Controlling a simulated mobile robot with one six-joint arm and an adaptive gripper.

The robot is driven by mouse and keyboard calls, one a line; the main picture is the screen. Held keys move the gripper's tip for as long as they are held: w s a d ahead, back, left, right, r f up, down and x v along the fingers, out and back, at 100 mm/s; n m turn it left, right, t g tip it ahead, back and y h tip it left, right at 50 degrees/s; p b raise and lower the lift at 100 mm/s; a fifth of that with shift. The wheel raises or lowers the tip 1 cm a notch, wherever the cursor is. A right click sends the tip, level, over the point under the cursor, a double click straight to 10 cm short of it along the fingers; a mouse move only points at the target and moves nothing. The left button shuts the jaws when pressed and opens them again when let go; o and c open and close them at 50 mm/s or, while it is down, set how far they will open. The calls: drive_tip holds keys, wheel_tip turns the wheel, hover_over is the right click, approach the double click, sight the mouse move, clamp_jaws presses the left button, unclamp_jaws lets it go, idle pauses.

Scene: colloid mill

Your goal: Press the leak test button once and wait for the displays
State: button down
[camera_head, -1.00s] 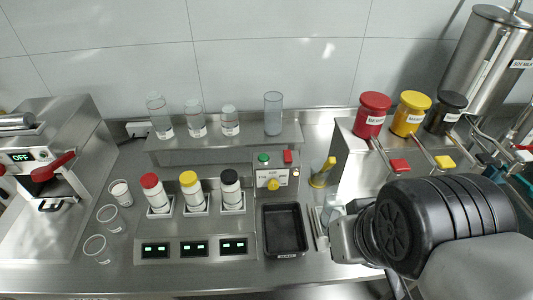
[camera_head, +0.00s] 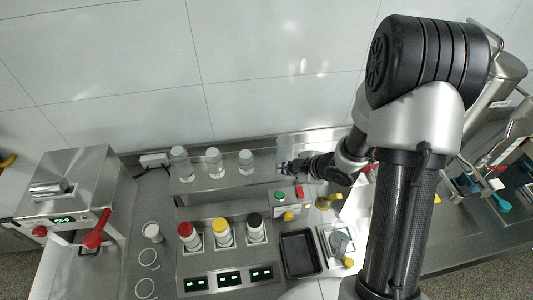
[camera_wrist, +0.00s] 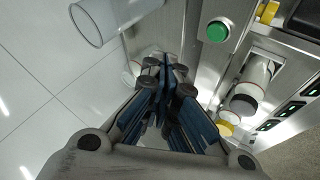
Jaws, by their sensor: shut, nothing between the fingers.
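The control box carries a green button (camera_head: 279,195), a red switch (camera_head: 299,191) and a yellow knob (camera_head: 288,216). Its label is too small to read, so I cannot tell which is the leak test button. The green button also shows in the wrist view (camera_wrist: 217,31), right of the fingertips and apart from them. My gripper (camera_head: 284,168) is shut and empty, above and behind the box near the shelf. Its fingers (camera_wrist: 165,72) meet in the wrist view. Three small displays, left (camera_head: 195,285), middle (camera_head: 229,278) and right (camera_head: 262,272), show lit green marks.
Bottles with red (camera_head: 185,229), yellow (camera_head: 221,225) and black (camera_head: 254,220) caps stand behind the displays. Clear containers stand on the shelf (camera_head: 205,185); one cylinder (camera_wrist: 99,20) is close to my gripper. A black tray (camera_head: 300,253) lies before the box.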

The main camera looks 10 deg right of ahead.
sight(278, 196)
drive_tip(key=a, duration=0.1)
drive_tip(key=a+y, duration=0.1)
drive_tip(key=f+n+p, duration=0.1)
drive_tip(key=shift+s+a+y, duration=0.4)
wheel_tip(278, 196, down, 9)
drive_tip(key=b, duration=0.7)
drive_tip(key=shift+r, duration=0.15)
drive_tip(key=shift+b, duration=0.3)
idle(0.7)
drive_tip(key=shift+f+b, duration=0.35)
drive_tip(key=shift+f, duration=0.05)
drive_tip(key=shift+f+b, duration=0.45)
drive_tip(key=shift+f, duration=0.05)
idle(0.6)
drive_tip(key=shift+r, duration=0.15)
drive_tip(key=shift+r+p, duration=0.75)
drive_tip(key=shift+r, duration=0.05)
